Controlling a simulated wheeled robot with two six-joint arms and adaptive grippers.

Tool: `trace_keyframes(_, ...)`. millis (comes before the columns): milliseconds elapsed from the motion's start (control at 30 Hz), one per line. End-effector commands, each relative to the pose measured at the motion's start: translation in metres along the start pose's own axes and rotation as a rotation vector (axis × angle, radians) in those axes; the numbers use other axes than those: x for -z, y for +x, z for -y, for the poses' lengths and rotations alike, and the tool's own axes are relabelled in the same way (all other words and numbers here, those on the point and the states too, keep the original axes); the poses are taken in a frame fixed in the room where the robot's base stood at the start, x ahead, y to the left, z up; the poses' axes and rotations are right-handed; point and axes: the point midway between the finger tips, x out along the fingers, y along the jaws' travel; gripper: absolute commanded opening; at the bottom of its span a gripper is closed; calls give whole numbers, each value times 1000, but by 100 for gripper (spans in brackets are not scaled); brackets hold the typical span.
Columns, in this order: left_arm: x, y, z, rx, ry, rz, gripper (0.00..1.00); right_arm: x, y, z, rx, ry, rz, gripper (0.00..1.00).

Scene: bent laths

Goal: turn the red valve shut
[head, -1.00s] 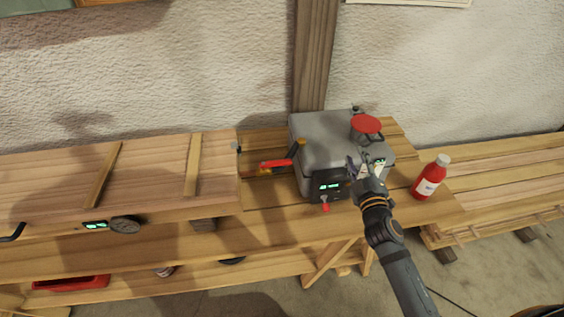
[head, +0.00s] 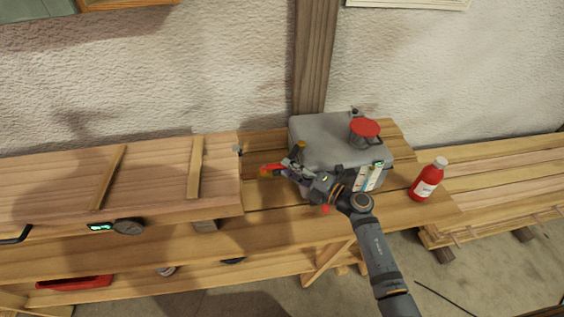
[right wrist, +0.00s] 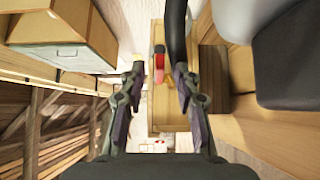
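The red valve (head: 272,168) shows as a red lever in the gap between the long wooden box and the grey steam tank, partly hidden by my right gripper. My right gripper (head: 288,168) is at the tank's left front side, close beside the valve. In the right wrist view its fingers (right wrist: 159,92) stand apart, and the red valve handle (right wrist: 159,65) shows between and beyond them. I cannot tell whether they touch it. My left gripper is not in view.
The grey tank (head: 335,140) carries a red-topped filler (head: 365,129). A red bottle (head: 428,181) stands to its right on the bench. The long wooden box (head: 150,175) lies left. In the wrist view a dark hose (right wrist: 176,30) runs close to the right finger.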

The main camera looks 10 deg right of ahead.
Motion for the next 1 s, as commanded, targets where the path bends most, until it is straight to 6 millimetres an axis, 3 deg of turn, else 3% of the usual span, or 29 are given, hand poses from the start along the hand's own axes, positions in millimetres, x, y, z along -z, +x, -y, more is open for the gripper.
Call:
trace_keyframes(200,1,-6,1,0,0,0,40,0,29,-1,-1,1,-1,32)
trace_keyframes(500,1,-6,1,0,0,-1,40,0,33,0,0,0,-1,32)
trace_keyframes(767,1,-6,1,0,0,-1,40,0,32,0,0,0,0,0)
trace_keyframes(1000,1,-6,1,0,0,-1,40,0,32,0,0,0,0,0)
